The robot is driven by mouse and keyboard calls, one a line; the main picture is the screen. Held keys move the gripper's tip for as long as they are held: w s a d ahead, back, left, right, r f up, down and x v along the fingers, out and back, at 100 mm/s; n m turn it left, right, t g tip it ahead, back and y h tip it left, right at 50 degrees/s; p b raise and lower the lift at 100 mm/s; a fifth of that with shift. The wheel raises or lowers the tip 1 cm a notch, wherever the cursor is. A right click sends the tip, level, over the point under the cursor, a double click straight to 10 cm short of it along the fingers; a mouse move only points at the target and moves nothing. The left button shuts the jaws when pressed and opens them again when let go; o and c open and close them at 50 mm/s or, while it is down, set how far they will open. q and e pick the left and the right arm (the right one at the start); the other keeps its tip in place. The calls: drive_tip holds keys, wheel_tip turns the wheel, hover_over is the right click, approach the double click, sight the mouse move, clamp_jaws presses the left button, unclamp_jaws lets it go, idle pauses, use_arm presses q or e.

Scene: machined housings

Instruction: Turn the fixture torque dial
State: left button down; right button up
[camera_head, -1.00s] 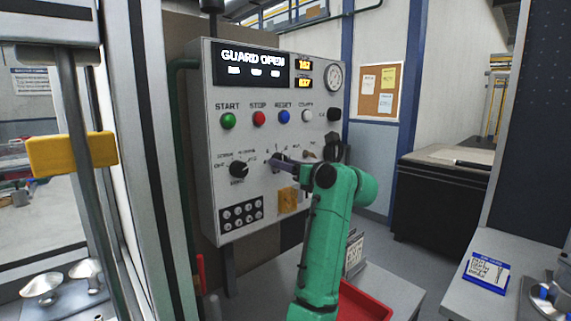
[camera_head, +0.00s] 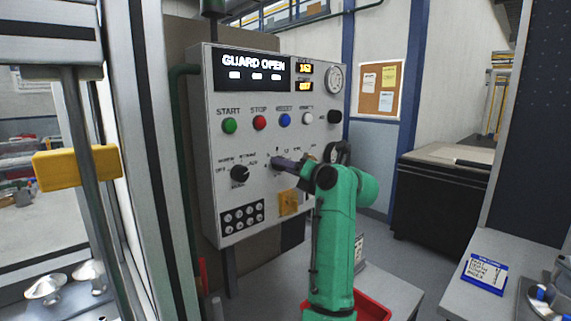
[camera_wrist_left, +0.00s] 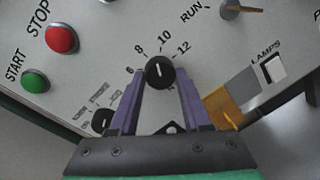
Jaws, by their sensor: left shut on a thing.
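The torque dial is a round black knob (camera_wrist_left: 160,72) with a white pointer line, on a grey control panel (camera_head: 222,110). In the left wrist view its scale reads 6, 8, 10, 12, and the pointer aims roughly between 8 and 10. My left gripper (camera_wrist_left: 160,82) has its purple fingers on both sides of the knob, shut on it. My right gripper is not in view.
A black mode selector (camera_head: 239,173) sits left of the dial. Green start (camera_head: 229,126), red stop (camera_head: 259,123) and blue reset (camera_head: 285,120) buttons sit above. An orange switch (camera_head: 289,203) is below. A display (camera_head: 252,68) reads "GUARD OPEN". A red tray (camera_head: 371,306) stands below my arm.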

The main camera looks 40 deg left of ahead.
use_arm(q)
drive_tip(key=shift+w+r+m+g+p, duration=0.1)
drive_tip(key=shift+m+g+p, duration=0.25)
drive_tip(key=shift+m+p, duration=2.25)
drive_tip(key=shift+r+m+g+p, duration=0.1)
drive_tip(key=shift+m+g+p, duration=0.25)
drive_tip(key=shift+m+p, duration=2.25)
drive_tip(key=shift+f+m+b, duration=0.1)
drive_tip(key=shift+m+b, duration=0.5)
drive_tip(key=shift+m, duration=0.1)
drive_tip(key=shift+c, duration=1.8)
unclamp_jaws()
drive_tip(key=shift+d, duration=0.1)
